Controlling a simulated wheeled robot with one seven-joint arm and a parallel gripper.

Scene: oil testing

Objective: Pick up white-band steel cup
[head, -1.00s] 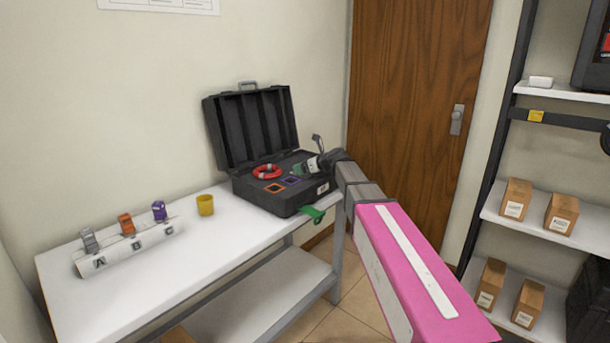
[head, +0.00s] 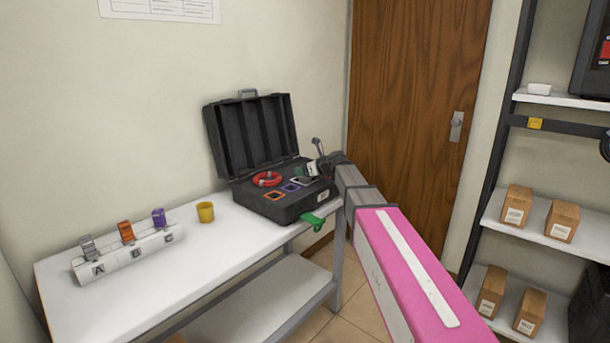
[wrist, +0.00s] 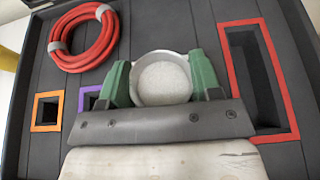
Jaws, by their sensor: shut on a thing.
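The steel cup (wrist: 161,82) shows in the wrist view as a round grey rim with a pale inside. My gripper (wrist: 160,90) is shut on it, one green finger on each side. In the head view my gripper (head: 324,165) is over the right part of the open black case (head: 275,212). The cup's pale side (head: 312,168) shows only as a small patch there, mostly hidden by the gripper. A white-edged slot (head: 303,181) shows just below it. I cannot make out the cup's band.
The case holds a red hose coil (head: 267,179), an orange-edged slot (head: 274,196), a purple-edged slot (head: 291,188) and a red-edged slot (wrist: 258,80). A yellow cup (head: 205,212) and a labelled rack (head: 130,252) stand left on the white table (head: 200,270). A green piece (head: 312,221) sticks out at the case front.

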